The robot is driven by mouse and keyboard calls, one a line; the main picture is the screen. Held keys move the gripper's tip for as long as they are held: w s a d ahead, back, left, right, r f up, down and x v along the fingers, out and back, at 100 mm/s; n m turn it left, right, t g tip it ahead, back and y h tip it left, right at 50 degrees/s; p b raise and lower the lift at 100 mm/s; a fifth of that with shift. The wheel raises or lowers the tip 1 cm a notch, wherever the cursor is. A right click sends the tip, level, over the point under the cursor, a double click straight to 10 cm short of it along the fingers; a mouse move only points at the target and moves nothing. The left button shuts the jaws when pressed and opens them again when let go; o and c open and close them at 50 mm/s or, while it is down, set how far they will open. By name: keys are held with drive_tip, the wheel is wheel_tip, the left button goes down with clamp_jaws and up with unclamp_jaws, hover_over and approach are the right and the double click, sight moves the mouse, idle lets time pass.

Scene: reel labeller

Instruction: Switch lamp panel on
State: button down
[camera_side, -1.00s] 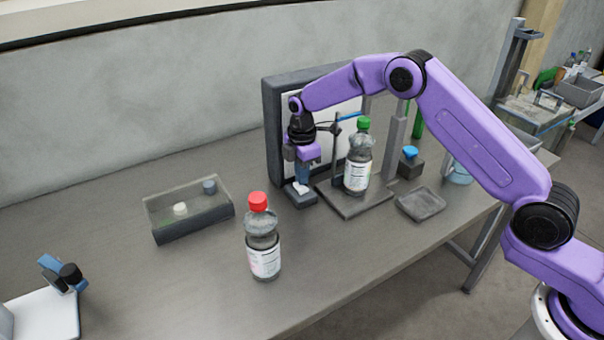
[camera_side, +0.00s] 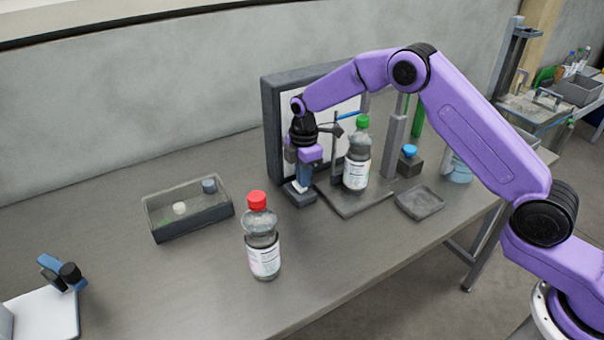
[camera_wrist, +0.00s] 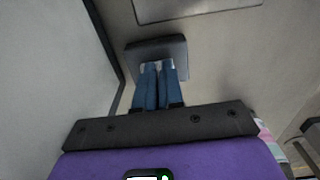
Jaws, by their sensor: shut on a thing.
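The lamp panel (camera_side: 347,104) is a white sheet in a dark frame, upright at the back of the bench. I cannot tell whether it is lit. A small dark switch box (camera_side: 300,200) with a white part on top stands at its foot. The box also shows in the wrist view (camera_wrist: 172,46). My gripper (camera_side: 302,184) points down at the box. In the wrist view, its blue fingers (camera_wrist: 158,68) are close together at the pale switch part. My gripper is shut on that part, which the fingertips mostly hide.
A green-capped bottle (camera_side: 357,165) stands on a stand base (camera_side: 350,205) just right of the switch box. A red-capped bottle (camera_side: 262,245) stands in front.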

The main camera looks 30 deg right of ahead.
drive_tip(key=shift+s+f, duration=0.25)
drive_tip(key=shift+s, duration=0.1)
wheel_tip(320, 180, up, 24)
drive_tip(key=shift+r, duration=0.25)
idle(0.3)
idle(0.4)
drive_tip(key=s+a+f+m, duration=0.1)
drive_tip(key=s+f+m, duration=0.15)
drive_tip(key=s, duration=1.75)
drive_tip(key=s+d+f+m, duration=0.1)
drive_tip(key=s+d+f, duration=0.1)
drive_tip(key=s+d, duration=0.2)
drive_tip(key=s+d+f+m, duration=0.1)
drive_tip(key=s+d, duration=0.3)
drive_tip(key=s, duration=0.7)
drive_tip(key=s+d+f+m, duration=0.1)
drive_tip(key=s+d+f, duration=0.2)
drive_tip(key=s, duration=0.4)
drive_tip(key=shift+s+d+f, duration=0.25)
drive_tip(key=shift+d+f, duration=0.15)
drive_tip(key=shift+d, duration=0.3)
